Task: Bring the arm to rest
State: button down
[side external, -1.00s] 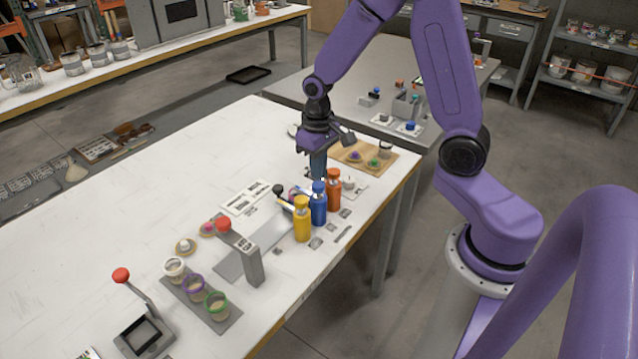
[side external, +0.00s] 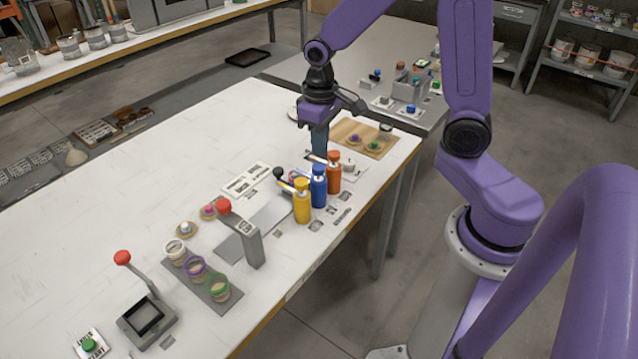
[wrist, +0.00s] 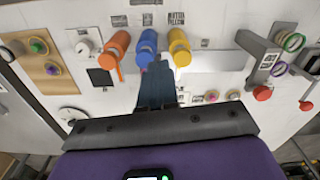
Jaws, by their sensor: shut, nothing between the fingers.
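My gripper (side external: 319,150) is shut and empty. In the side external view it points down over the white table (side external: 120,200), close behind the row of bottles. The row holds a yellow bottle (side external: 302,205), a blue bottle (side external: 319,190) and an orange bottle (side external: 334,176), all upright. In the wrist view the shut fingers (wrist: 157,88) reach toward the blue bottle (wrist: 148,42), between the orange bottle (wrist: 118,42) and the yellow bottle (wrist: 178,42). I cannot tell the exact gap between the fingertips and the bottles.
A grey stand with a red knob (side external: 240,235) is left of the bottles. Three ringed cups sit on a grey strip (side external: 178,262). A red-handled press (side external: 147,318) is at front left. A wooden board (side external: 348,130) lies behind right. The table's left part is clear.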

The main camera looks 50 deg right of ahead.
jog(key=s+a+r+n, duration=0.2)
jog(key=s+n, duration=0.3)
jog(key=s, duration=0.5)
jog(key=s+a+r+n, duration=0.3)
jog(key=s+n, duration=0.2)
jog(key=s, duration=0.6)
jog(key=shift+s+n, duration=0.15)
jog(key=shift+n, duration=0.25)
